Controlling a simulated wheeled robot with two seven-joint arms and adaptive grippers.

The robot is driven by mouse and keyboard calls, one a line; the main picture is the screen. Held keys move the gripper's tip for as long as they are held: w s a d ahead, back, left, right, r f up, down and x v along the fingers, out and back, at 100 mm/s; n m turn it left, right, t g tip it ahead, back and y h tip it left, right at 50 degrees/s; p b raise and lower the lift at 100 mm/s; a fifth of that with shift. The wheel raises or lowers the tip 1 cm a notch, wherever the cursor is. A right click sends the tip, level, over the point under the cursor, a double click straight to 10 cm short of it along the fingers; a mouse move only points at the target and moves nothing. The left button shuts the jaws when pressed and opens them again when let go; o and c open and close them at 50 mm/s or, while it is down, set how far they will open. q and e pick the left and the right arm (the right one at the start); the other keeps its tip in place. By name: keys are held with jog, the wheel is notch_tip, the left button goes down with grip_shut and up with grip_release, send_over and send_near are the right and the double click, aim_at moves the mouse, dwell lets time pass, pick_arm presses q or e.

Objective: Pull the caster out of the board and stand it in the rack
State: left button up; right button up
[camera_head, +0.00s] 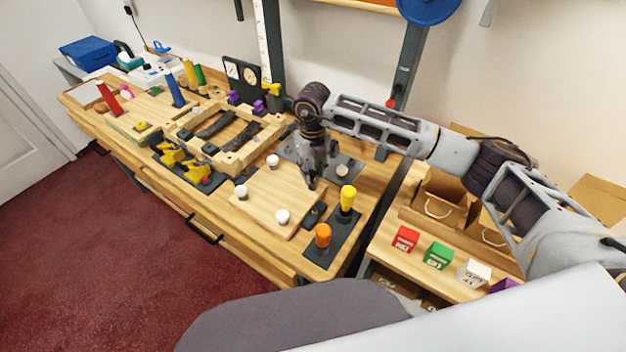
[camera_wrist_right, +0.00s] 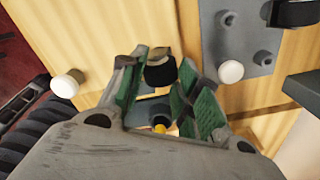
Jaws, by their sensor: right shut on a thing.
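The pale wooden board (camera_head: 262,206) lies on the bench with white round-topped pieces standing on it; one shows in the right wrist view (camera_wrist_right: 68,82). My right gripper (camera_head: 311,184) is low over the board's right corner. In the right wrist view (camera_wrist_right: 165,82) its green-padded fingers are shut on a dark caster (camera_wrist_right: 160,72). Its lower end is hidden, so I cannot tell whether it is still in the board. A dark grey plate with round sockets, seemingly the rack (camera_wrist_right: 232,45), lies behind the board; it shows beyond the gripper (camera_head: 352,172). My left gripper is not in view.
A white round piece (camera_wrist_right: 230,72) and a black one (camera_wrist_right: 292,12) stand at the grey plate. Yellow (camera_head: 347,199) and orange (camera_head: 322,235) handles stand close in front of the gripper. A wooden frame (camera_head: 228,160) is to the left. Coloured blocks (camera_head: 438,256) stand right.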

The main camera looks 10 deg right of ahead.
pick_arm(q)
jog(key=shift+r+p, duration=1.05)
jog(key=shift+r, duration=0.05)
pick_arm(e)
jog(key=shift+r, duration=2.5)
